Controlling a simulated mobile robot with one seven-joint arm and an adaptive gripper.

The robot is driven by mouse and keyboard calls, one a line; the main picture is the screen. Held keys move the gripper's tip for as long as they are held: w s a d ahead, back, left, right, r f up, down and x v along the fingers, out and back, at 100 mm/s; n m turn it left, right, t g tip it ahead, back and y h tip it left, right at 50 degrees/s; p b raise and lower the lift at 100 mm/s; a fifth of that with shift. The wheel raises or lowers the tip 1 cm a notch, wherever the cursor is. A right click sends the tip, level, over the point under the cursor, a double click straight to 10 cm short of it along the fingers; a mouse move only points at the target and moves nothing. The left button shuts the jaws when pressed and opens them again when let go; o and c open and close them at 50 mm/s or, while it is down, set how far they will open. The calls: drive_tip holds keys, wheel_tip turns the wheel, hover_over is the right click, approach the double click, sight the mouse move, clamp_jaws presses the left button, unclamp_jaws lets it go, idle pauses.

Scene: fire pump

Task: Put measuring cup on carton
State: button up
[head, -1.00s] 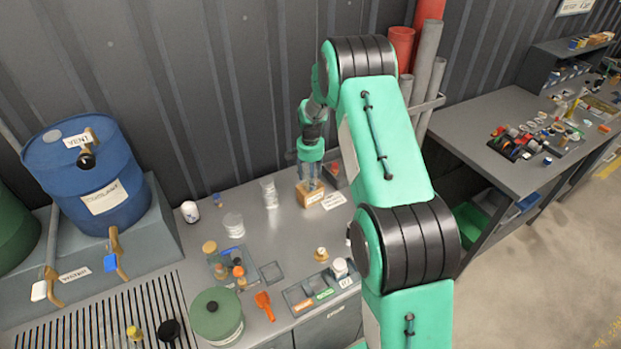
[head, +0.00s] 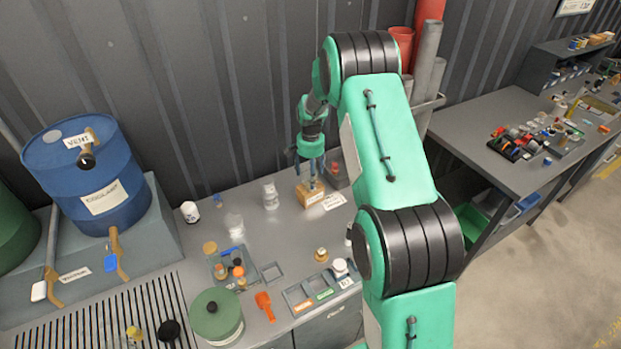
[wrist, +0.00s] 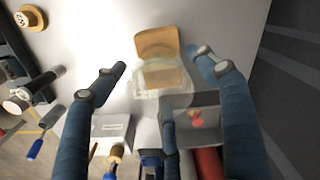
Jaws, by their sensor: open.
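The brown carton (head: 309,195) stands on the grey bench near the back wall. It also shows in the wrist view (wrist: 158,42). A clear cup, apparently the measuring cup (wrist: 163,100), is between my fingers in the wrist view, overlapping the carton, whose brown shows through it. It appears to rest on the carton, but the contact is hard to make out. In the head view the cup is too faint to tell apart. My gripper (head: 311,176) is open, pointing down over the carton, with its fingers (wrist: 160,78) spread on both sides of the cup.
Two clear containers stand left of the carton, one nearer it (head: 270,195) and one farther off (head: 234,226). A grey bin with a red item (wrist: 197,118) is close beside the carton. A white label card (head: 334,201) lies in front. Small trays (head: 318,291) are nearer the bench front.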

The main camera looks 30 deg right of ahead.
wheel_tip(320, 180, up, 10)
idle(0.5)
idle(0.5)
drive_tip(key=s+a+r+n+t, duration=0.1)
drive_tip(key=s+a+r+n, duration=0.1)
drive_tip(key=s+a+r, duration=0.5)
drive_tip(key=s+a+r+n+t, duration=0.1)
drive_tip(key=s+a+r, duration=0.3)
drive_tip(key=r, duration=0.6)
drive_tip(key=s+a+r+n+t, duration=0.1)
drive_tip(key=s+a+r+n, duration=0.15)
drive_tip(key=s+r, duration=0.5)
drive_tip(key=s+a+r+n+t, duration=0.1)
drive_tip(key=s+a, duration=0.2)
drive_tip(key=s, duration=0.6)
drive_tip(key=s+a+r+n, duration=0.1)
drive_tip(key=s+a, duration=0.3)
drive_tip(key=s, duration=0.5)
drive_tip(key=s+a+r+n+t, duration=0.1)
drive_tip(key=s+a+n, duration=0.2)
drive_tip(key=s, duration=0.6)
drive_tip(key=shift+a+r+t, duration=0.15)
drive_tip(key=shift+r+t, duration=0.15)
drive_tip(key=shift+s+f, duration=0.1)
